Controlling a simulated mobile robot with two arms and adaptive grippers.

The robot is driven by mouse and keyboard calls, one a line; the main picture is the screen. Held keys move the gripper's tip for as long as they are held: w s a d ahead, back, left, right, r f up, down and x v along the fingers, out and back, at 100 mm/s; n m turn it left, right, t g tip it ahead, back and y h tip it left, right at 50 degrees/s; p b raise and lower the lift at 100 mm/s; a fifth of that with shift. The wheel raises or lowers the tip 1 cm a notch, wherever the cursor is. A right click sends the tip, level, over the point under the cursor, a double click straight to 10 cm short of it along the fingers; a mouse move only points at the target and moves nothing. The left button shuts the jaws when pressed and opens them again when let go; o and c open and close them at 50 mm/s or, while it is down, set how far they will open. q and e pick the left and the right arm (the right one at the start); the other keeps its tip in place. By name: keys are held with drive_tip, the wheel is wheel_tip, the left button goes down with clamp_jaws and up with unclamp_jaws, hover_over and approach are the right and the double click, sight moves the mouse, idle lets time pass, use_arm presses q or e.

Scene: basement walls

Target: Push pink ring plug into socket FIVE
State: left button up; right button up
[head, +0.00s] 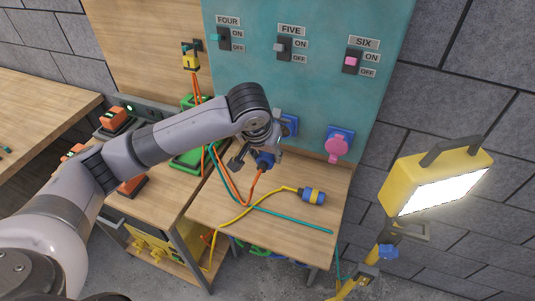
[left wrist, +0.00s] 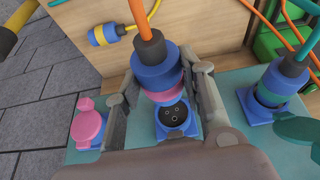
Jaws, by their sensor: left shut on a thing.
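My left gripper (head: 252,160) is shut on a blue plug (head: 265,160) with an orange cable. In the left wrist view, the pink ring plug (left wrist: 157,75) is between the fingers (left wrist: 160,92), its pink ring at the lower end. Socket FIVE (head: 289,124) is blue, on the teal panel below the FIVE label (head: 291,29). In the left wrist view, the socket (left wrist: 175,118) shows its dark round face with contact holes, uncovered, just beyond the plug's end. The plug appears apart from it and offset. My right gripper is not in view.
Socket SIX (head: 338,145) has a pink cover. A teal-ringed plug (left wrist: 275,85) sits at the neighbouring socket. A blue-yellow plug (head: 313,196) lies on the wooden bench (head: 300,230), with loose cables across it. A yellow work lamp (head: 395,185) stands at right.

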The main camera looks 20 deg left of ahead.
use_arm(q)
drive_tip(key=shift+w+d+f+b, duration=0.1)
drive_tip(key=shift+w+b, duration=0.6)
drive_tip(key=shift+w, duration=0.4)
drive_tip(key=shift+w+b, duration=0.85)
drive_tip(key=shift+w, duration=0.85)
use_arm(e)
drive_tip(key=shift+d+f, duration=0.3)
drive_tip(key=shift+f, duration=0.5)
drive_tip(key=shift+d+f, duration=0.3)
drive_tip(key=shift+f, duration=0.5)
use_arm(q)
drive_tip(key=shift+r, duration=0.2)
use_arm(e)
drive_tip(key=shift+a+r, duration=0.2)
use_arm(q)
drive_tip(key=shift+p, duration=0.6)
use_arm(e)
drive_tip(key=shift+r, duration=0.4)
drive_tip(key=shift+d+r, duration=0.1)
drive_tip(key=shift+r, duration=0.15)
use_arm(q)
drive_tip(key=shift+p, duration=0.75)
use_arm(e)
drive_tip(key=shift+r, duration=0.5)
use_arm(q)
drive_tip(key=shift+p, duration=0.3)
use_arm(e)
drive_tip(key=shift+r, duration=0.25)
